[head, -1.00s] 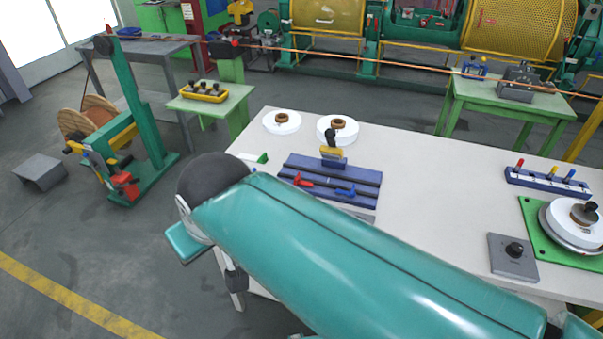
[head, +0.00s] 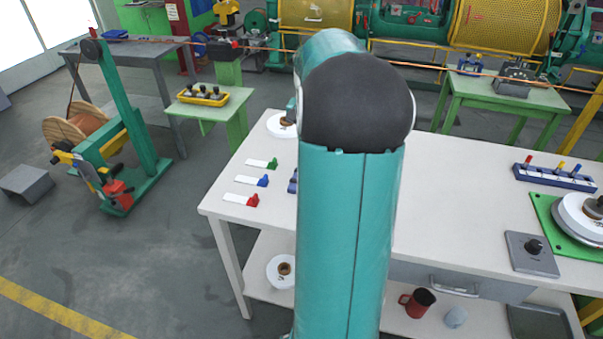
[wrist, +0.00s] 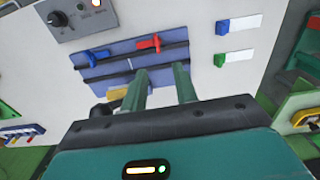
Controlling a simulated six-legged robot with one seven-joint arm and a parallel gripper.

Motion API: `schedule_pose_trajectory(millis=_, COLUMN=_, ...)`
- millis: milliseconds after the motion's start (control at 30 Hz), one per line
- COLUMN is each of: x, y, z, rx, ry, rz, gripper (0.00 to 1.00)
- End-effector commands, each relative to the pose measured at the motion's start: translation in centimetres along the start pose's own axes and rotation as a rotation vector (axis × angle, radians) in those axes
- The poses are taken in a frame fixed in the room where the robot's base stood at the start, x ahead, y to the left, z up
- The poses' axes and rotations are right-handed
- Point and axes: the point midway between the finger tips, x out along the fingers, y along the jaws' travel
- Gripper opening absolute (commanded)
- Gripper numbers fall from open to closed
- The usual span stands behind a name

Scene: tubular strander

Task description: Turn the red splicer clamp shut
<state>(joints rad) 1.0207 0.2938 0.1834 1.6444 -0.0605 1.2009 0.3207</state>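The red splicer clamp (wrist: 149,43) shows in the wrist view on the upper part of the blue splicer block (wrist: 115,45), its lever lying roughly along the dark rail. A blue clamp (wrist: 97,56) sits to its left on the same block. My gripper (wrist: 161,70) has two green fingers spread apart with nothing between them. The fingers point at the block, below the red clamp in the picture, and appear clear of it. In the head view my arm hides my gripper and nearly all of the splicer.
Red, blue and green tags with white strips (head: 240,199) lie on the left of the white table (head: 450,200). A grey box with a black knob (head: 532,251), a blue rack (head: 555,177) and a green plate (head: 548,212) are at the right.

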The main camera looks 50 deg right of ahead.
Motion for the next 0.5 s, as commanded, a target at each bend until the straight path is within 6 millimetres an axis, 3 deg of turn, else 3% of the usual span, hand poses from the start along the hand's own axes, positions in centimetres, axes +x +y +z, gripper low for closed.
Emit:
schedule_pose_trajectory(millis=267, x=2.5, y=1.0, z=-0.6, rx=0.023, ry=-0.013, rz=0.000, gripper=0.29)
schedule_pose_trajectory(millis=500, x=7.2, y=0.8, z=-0.6, rx=0.021, ry=-0.013, rz=0.000, gripper=0.29)
